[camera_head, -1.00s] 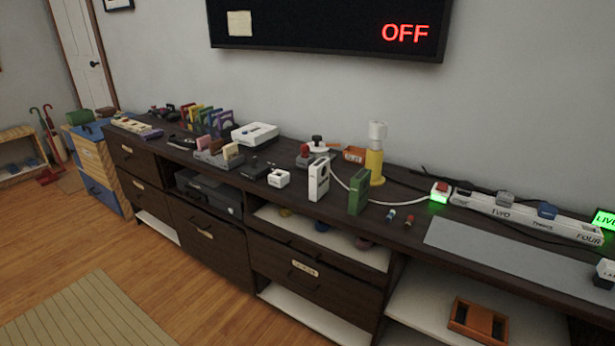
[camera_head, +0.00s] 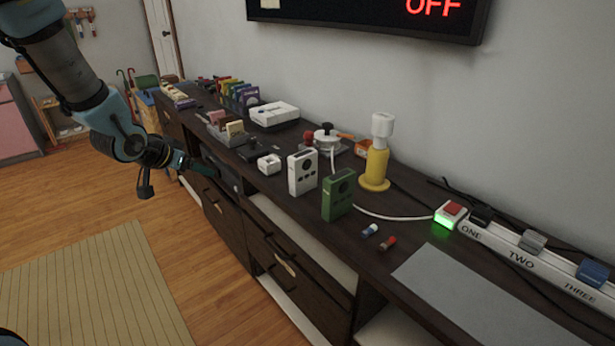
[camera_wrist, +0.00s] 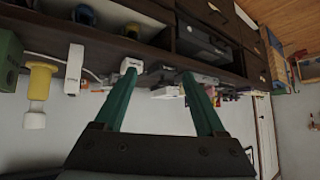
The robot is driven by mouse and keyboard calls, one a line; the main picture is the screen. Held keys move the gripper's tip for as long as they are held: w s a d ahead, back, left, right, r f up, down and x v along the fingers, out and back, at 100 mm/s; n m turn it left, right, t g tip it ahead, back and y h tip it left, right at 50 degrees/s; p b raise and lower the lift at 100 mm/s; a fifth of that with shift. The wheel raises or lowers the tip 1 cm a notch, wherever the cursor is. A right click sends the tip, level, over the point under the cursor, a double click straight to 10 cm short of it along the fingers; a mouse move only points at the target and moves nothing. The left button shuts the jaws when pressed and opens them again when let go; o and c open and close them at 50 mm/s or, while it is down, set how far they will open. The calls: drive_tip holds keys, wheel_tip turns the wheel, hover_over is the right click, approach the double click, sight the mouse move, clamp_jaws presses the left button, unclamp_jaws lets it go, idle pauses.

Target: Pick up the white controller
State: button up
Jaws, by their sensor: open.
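A white upright box (camera_head: 302,172) with dark round marks stands near the front of the dark cabinet top, left of a similar green box (camera_head: 338,194). A small white block (camera_head: 269,164) lies left of it, near the front edge. I cannot tell for certain which white thing is the controller. My gripper (camera_head: 203,168) is open and empty, in front of the cabinet and left of both. In the upside-down wrist view, the green fingers (camera_wrist: 159,75) are apart; the small white block (camera_wrist: 131,64) shows by the left fingertip and the white box (camera_wrist: 74,68) farther left.
A white console (camera_head: 274,113) and a grey organiser (camera_head: 222,132) stand farther back. A yellow stand (camera_head: 375,165), white cable and power strip (camera_head: 520,256) are to the right. A bare grey mat (camera_head: 470,290) lies at the front right. Open wood floor (camera_head: 190,270) lies before the cabinet.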

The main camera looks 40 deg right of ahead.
drive_tip(key=s+d+f+m+g+h, duration=0.1)
drive_tip(key=s+d+m+g+h, duration=0.2)
drive_tip(key=d, duration=0.5)
drive_tip(key=m+g+h, duration=0.2)
approach(303, 167)
drive_tip(key=w+f, duration=0.1)
drive_tip(key=w, duration=0.1)
drive_tip(key=shift+h, duration=0.3)
drive_tip(key=x, duration=0.3)
drive_tip(key=s+x, duration=0.1)
drive_tip(key=x, duration=0.1)
drive_tip(key=shift+d, duration=0.25)
drive_tip(key=shift+w+p+x, duration=0.15)
drive_tip(key=shift+p+x, duration=0.4)
drive_tip(key=shift+x, duration=0.95)
drive_tip(key=shift+w+p+x, duration=0.1)
drive_tip(key=shift+p+x, duration=0.4)
drive_tip(key=shift+x, duration=1)
drive_tip(key=shift+f, duration=0.15)
drive_tip(key=shift+a, duration=0.1)
clamp_jaws()
